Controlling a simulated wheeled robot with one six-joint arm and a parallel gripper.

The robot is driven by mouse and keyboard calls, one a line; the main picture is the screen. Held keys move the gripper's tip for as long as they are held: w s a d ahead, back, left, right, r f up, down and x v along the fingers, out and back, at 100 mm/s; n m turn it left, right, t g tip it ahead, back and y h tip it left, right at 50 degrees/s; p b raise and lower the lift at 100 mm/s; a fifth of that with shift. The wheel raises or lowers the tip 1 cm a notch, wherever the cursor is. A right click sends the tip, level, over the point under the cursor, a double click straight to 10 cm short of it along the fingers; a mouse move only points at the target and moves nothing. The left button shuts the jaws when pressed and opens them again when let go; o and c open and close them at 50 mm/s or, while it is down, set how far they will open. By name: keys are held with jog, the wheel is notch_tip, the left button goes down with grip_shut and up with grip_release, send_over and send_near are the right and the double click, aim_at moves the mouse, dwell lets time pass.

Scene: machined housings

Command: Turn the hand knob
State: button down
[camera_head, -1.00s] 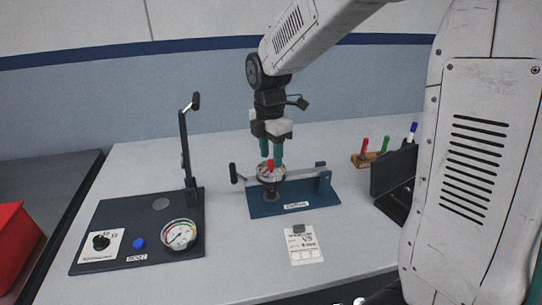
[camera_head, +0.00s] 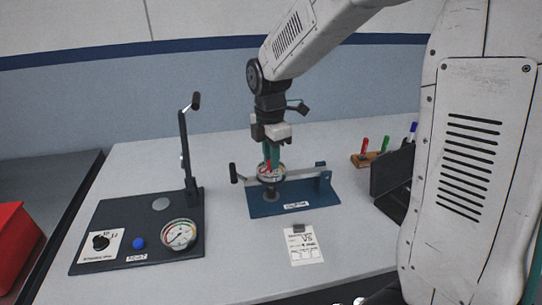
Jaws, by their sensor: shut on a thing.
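The hand knob (camera_head: 271,178) looks like the round, pale, ribbed piece with a red part on the blue-based fixture (camera_head: 322,199). A grey bar of the fixture runs beside it. My gripper (camera_head: 270,166) points straight down over the knob, with its green fingers shut on it. The fingers partly hide the red part and the top of the knob. The exact contact is too small to see.
At left is a dark panel (camera_head: 90,225) with an upright lever (camera_head: 185,150), a dial gauge (camera_head: 179,235), a blue button and a black selector. A card (camera_head: 304,245) lies in front of the fixture. Markers (camera_head: 375,150) and a dark stand (camera_head: 393,181) are at right.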

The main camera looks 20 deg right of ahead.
jog(key=m, duration=0.7)
jog(key=shift+m, duration=0.3)
jog(key=m, duration=1.4)
jog(key=shift+t, duration=0.3)
jog(key=m, duration=0.7)
jog(key=shift+m, duration=0.3)
jog(key=c, duration=1.3)
grip_release()
jog(key=shift+s, duration=0.1)
